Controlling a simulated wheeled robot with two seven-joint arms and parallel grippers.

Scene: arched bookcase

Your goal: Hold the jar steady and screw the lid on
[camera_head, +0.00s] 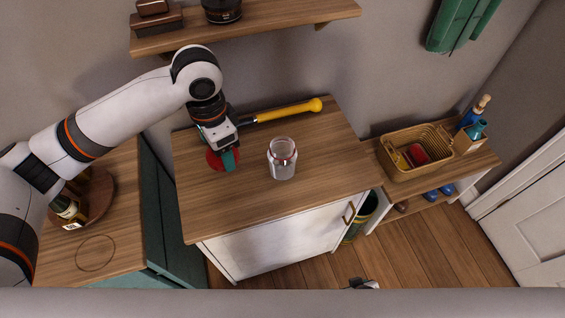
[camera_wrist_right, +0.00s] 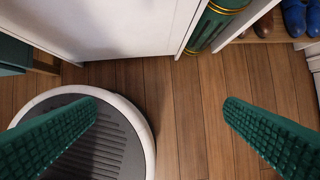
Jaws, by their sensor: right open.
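The clear glass jar (camera_head: 283,160) stands upright on the wooden top of the white cabinet, with a reddish ring near its open mouth. A round red lid (camera_head: 214,161) is to the left of the jar. My left gripper (camera_head: 229,160) points down at the lid, one green finger in front of it. The arm hides the other finger, so I cannot tell whether it grips the lid. My right gripper (camera_wrist_right: 160,102) is open and empty in the right wrist view, above the floor and away from the jar.
A yellow-handled tool (camera_head: 290,111) lies behind the jar. A wall shelf (camera_head: 270,22) hangs above. A wicker basket (camera_head: 393,167) stands on the lower bench at right. The cabinet top (camera_head: 325,180) is clear right of and in front of the jar.

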